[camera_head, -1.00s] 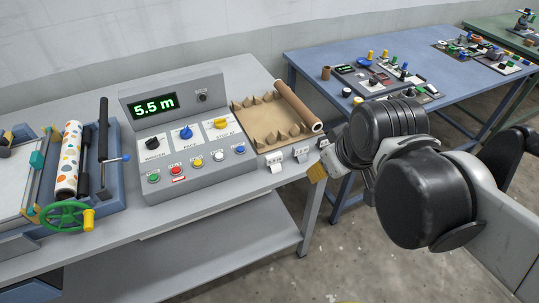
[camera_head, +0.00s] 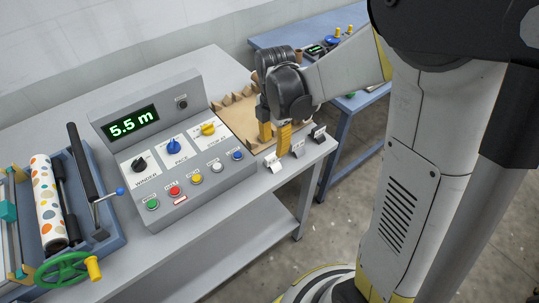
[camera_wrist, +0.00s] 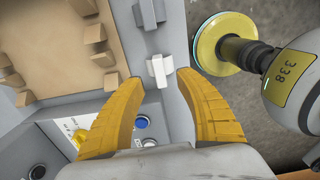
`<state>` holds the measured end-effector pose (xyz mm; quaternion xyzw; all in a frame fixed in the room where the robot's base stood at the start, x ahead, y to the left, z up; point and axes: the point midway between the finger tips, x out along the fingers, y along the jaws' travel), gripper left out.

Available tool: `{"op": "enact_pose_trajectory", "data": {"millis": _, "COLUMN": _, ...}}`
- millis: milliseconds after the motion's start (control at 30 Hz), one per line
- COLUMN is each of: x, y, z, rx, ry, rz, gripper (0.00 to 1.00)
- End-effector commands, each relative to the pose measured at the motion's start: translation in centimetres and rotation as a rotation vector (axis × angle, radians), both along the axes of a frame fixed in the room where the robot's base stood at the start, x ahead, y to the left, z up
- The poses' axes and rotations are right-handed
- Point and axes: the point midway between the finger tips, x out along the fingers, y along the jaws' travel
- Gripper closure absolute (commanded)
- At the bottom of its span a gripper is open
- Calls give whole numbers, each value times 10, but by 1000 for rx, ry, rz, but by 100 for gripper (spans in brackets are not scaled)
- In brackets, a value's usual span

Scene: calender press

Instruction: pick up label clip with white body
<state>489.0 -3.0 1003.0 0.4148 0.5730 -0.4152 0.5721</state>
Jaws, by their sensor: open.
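The label clip with the white body (camera_head: 272,163) sits at the front edge of the grey bench, just right of the control console. It also shows in the wrist view (camera_wrist: 158,70), just beyond and between the fingertips. My gripper (camera_head: 274,146) is open, its yellow fingers pointing down close above the white clip. I cannot tell exactly how high the fingertips are above the clip.
A grey clip (camera_head: 298,148) and a black clip (camera_head: 317,132) sit farther right along the edge. A cardboard tray (camera_head: 235,115) lies behind. The console (camera_head: 190,150) has knobs and buttons close to the left. A blue table (camera_head: 345,125) stands beyond a floor gap.

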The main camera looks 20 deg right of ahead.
Motion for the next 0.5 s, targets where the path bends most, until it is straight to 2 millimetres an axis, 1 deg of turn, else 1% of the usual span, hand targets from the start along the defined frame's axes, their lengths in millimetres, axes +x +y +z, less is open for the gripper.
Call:
{"op": "enact_pose_trajectory", "data": {"millis": 33, "x": 0, "y": 0, "z": -8, "rx": 0, "ry": 0, "rz": 0, "gripper": 59}}
{"op": "enact_pose_trajectory", "data": {"millis": 267, "x": 0, "y": 1, "z": -23, "rx": 0, "ry": -1, "rz": -1, "gripper": 59}}
{"op": "enact_pose_trajectory", "data": {"millis": 500, "x": 0, "y": 2, "z": -60, "rx": 0, "ry": -1, "rz": -2, "gripper": 59}}
